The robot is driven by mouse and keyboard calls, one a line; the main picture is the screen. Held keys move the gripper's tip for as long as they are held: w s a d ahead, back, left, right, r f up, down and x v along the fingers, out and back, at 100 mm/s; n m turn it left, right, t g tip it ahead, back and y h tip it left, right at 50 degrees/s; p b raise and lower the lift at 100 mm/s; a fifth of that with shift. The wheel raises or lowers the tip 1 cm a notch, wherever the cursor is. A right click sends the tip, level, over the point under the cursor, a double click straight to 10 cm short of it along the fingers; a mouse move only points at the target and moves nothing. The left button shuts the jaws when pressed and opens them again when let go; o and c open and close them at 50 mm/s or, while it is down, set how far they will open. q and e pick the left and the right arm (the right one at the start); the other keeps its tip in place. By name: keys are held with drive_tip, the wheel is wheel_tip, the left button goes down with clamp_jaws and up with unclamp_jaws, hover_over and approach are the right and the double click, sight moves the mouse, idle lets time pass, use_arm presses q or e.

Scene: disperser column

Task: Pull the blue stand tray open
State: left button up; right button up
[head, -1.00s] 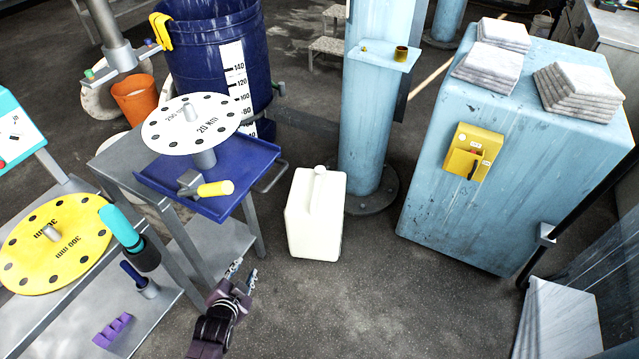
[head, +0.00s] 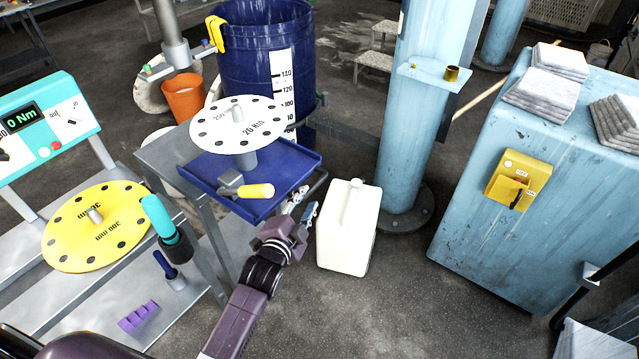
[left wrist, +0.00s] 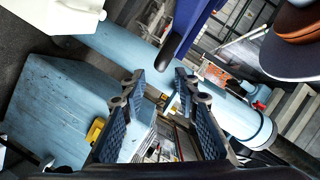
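The blue stand tray (head: 268,205) sits on the grey stand in the head view, with a dark bar handle (head: 318,183) along its right side. A white disc (head: 205,130) on a post and a tool with a yellow handle (head: 257,191) are on it. My left gripper (head: 302,207) is open and empty, close to the handle's near end. In the left wrist view its two fingers (left wrist: 160,82) are spread; the dark handle (left wrist: 178,45) lies ahead, near the gap between the tips, below the blue tray edge (left wrist: 205,14). Contact cannot be told. My right gripper is not in view.
A white canister (head: 347,230) stands on the floor just right of my left gripper. A blue barrel (head: 240,65) is behind the tray. A grey bench with a yellow disc (head: 98,225) is at left. The floor in front is clear.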

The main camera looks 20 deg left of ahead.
sight(312, 191)
use_arm(q)
drive_tip(key=shift+w, duration=0.65)
drive_tip(key=shift+x, duration=3.05)
clamp_jaws()
